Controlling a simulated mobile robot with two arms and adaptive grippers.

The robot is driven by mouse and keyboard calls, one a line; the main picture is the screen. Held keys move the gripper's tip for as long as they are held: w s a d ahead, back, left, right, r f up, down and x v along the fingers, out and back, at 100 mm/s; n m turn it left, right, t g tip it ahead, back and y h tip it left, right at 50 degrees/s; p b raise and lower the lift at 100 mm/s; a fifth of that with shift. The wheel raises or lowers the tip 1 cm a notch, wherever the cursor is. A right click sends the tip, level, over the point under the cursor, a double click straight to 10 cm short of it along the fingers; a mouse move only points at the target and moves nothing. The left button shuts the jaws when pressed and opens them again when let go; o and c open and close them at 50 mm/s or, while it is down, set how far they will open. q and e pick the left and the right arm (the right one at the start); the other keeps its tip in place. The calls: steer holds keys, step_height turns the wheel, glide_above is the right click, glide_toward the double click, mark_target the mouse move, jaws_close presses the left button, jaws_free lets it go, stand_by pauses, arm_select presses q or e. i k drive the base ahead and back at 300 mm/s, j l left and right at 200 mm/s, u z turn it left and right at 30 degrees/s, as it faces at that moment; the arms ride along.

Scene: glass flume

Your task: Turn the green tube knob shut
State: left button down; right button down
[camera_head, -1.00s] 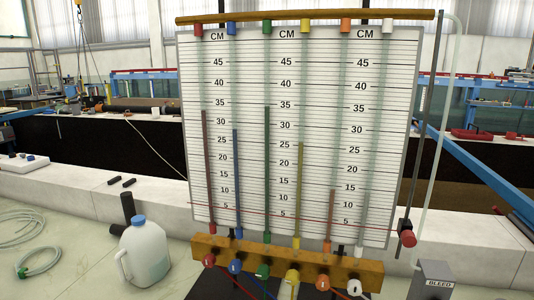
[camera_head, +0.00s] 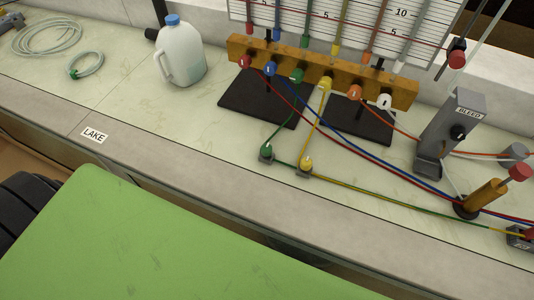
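The green tube knob (camera_head: 297,76) sits on the front of the orange-yellow manifold bar (camera_head: 404,94), between the blue knob (camera_head: 270,69) and the yellow knob (camera_head: 325,84). A green tube (camera_head: 283,129) hangs from below it to a small green fitting (camera_head: 266,150) on the bench. The green glass tube (camera_head: 305,40) rises behind it in front of the scale board. The knob is too small to tell its turn angle. Neither of my grippers is in view.
Red (camera_head: 244,61), orange (camera_head: 355,92) and white (camera_head: 384,102) knobs share the bar. A white jug (camera_head: 180,55) stands left of it. A grey BLEED box (camera_head: 452,130) and a brass cylinder (camera_head: 484,196) stand right. Coloured tubes cross the bench; its front left is clear.

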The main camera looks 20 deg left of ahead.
mark_target(266, 149)
steer(key=k+j+z, duration=0.25)
steer(key=j, duration=0.3)
steer(key=k+j+z, duration=0.25)
steer(key=k+j, duration=0.2)
